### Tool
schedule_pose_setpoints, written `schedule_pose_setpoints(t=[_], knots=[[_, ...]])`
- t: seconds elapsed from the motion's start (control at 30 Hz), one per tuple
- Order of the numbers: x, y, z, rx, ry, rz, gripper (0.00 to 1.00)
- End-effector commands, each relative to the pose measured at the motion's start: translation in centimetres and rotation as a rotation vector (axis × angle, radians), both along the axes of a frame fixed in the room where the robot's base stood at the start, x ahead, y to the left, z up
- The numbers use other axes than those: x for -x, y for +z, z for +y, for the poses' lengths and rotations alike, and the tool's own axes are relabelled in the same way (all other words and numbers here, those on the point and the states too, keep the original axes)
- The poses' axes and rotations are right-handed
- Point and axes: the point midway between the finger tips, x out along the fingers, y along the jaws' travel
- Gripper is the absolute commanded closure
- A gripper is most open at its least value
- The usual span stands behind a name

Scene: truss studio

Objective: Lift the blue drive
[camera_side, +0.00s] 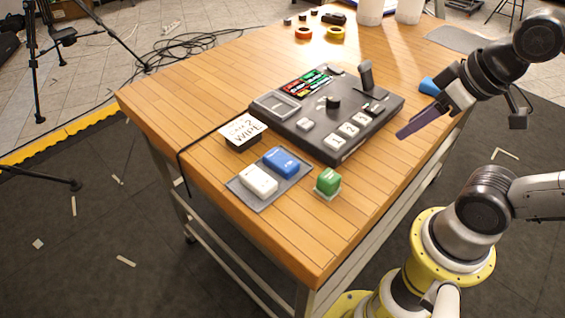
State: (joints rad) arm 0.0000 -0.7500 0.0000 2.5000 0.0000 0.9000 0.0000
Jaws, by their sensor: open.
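The blue drive (281,162) is a small blue block lying on a grey mat (267,199) near the front of the wooden table. A white drive (258,180) lies beside it on the same mat, to its lower left. My gripper (409,133) is open and empty, in the air near the right edge of the table, with its purple finger angled down to the left. It is well to the right of the blue drive, apart from it, with the black panel partly between them.
A black control panel (375,125) with an upright lever takes up the table's middle. A green block (327,181) stands right of the mat, and a white block marked WIPE (243,131) stands behind it. A blue item (428,86) is near my gripper. Tape rolls (303,33) lie farther back.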

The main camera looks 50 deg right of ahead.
Motion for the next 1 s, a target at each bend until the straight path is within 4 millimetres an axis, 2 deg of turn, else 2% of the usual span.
schedule_pose_setpoints(t=[0.17, 0.37, 0.4, 0.67, 0.8, 0.87, 1.0], knots=[[0.0, 0.0, 0.0, 0.0, 0.0, 0.0, 0.5], [0.0, 0.0, 0.0, 0.0, 0.0, 0.0, 0.16], [0.0, 0.0, 0.0, 0.0, 0.0, 0.0, 0.12], [0.0, 0.0, 0.0, -0.001, -0.002, 0.0, 0.12], [-0.2, 0.3, -0.1, -0.025, -0.057, -0.011, 0.12], [-0.9, 1.2, -0.4, -0.038, -0.105, -0.035, 0.12], [-4.8, 3.2, -0.1, -0.068, -0.188, -0.046, 0.12]])
